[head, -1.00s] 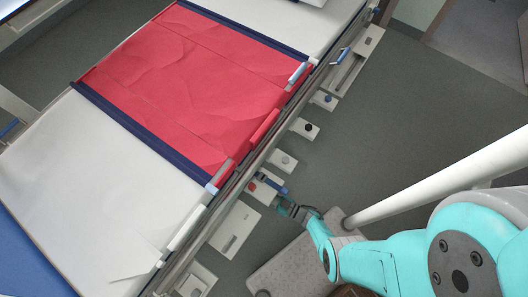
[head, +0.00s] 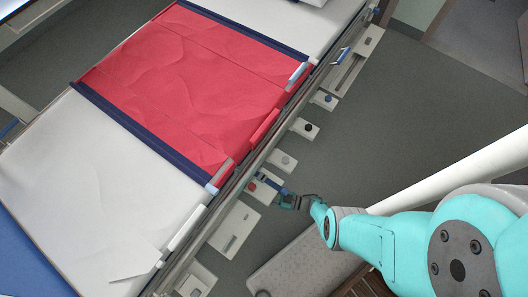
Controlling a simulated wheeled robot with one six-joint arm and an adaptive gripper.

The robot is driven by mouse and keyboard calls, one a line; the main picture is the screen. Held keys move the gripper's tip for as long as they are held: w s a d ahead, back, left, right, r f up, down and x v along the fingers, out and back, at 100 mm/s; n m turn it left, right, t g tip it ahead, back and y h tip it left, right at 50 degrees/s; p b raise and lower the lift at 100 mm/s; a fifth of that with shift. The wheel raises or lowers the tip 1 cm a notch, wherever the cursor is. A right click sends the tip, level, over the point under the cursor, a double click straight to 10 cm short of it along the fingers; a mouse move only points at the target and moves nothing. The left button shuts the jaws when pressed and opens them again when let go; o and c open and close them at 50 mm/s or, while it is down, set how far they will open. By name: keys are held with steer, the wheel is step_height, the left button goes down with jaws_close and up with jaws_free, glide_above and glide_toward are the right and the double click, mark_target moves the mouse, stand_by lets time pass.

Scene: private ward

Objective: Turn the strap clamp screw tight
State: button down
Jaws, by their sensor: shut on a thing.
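A blue bar-shaped handle (head: 272,183) sticks out from a light plate on the bed's side rail, beside a red knob (head: 252,187). It appears to be the strap clamp screw's handle, but its screw and thread are too small to make out. My gripper (head: 286,199) is at the handle's outer end and is shut on it. The fingers hide that end. Two dark blue straps, one lower (head: 145,135) and one upper (head: 245,28), cross the bed along the edges of a red cover (head: 185,75). How tight the clamp is cannot be told.
More plates along the rail carry a grey knob (head: 285,160), a black knob (head: 308,127) and a blue knob (head: 328,98). A slotted white plate (head: 236,229) lies below the handle. Grey floor (head: 400,125) is open to the right.

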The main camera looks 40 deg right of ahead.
steer(key=shift+n+g+y, duration=0.3)
steer(key=shift+y, duration=0.1)
stand_by(0.3)
steer(key=c, duration=0.8)
jaws_free()
steer(key=shift+v, duration=3.75)
